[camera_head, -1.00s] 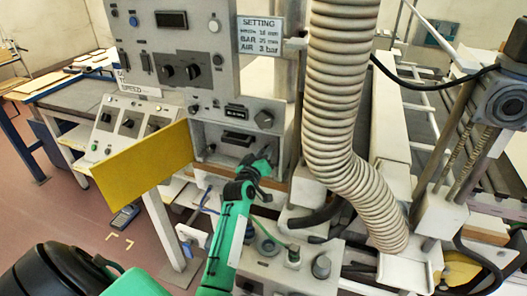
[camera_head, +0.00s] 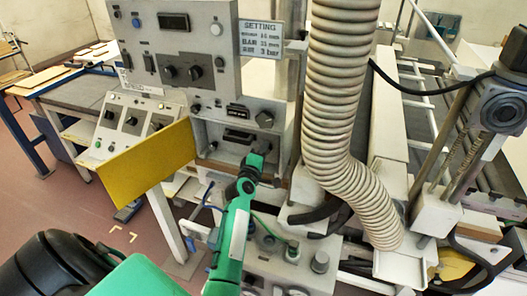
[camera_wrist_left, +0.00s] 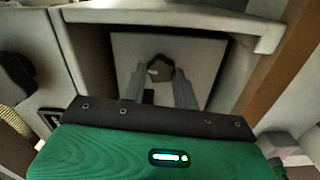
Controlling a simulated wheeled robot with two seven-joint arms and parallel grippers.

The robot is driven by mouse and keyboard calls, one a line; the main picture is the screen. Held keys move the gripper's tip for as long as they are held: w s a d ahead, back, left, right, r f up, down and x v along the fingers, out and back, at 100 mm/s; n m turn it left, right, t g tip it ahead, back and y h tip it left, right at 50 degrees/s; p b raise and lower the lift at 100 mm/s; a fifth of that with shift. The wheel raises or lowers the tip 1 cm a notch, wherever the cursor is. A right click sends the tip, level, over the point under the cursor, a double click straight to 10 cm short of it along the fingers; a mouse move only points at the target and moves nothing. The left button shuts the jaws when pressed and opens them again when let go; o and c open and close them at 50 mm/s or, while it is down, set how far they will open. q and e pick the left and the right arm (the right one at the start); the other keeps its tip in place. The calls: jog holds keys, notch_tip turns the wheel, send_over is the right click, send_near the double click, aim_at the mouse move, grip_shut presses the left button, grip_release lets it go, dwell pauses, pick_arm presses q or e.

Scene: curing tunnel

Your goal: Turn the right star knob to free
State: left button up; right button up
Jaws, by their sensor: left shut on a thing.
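The open compartment (camera_head: 205,131) is in the lower part of the grey control cabinet, with a yellow flap (camera_head: 148,165) hanging open. My left gripper (camera_head: 257,158) reaches into its right side. In the left wrist view, the two grey fingers are closed around a dark, faceted knob (camera_wrist_left: 159,67) in front of a pale plate. I take this as the right star knob; most of it is hidden by the fingers in the head view. Its pointer or marking cannot be read. My right gripper is not in view.
A dark handle (camera_head: 238,137) sits inside the compartment, left of my gripper. A thick ribbed hose (camera_head: 337,100) hangs close on the right. The compartment's pale upper rim (camera_wrist_left: 170,17) is close above the fingers.

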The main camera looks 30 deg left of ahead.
pick_arm(q)
jog(key=shift+n, duration=0.6)
jog(key=o, duration=1)
jog(key=shift+c, duration=0.2)
jog(key=p+v, duration=0.2)
jog(key=v, duration=1.1)
jog(key=shift+s+p, duration=0.35)
jog(key=shift+s, duration=0.05)
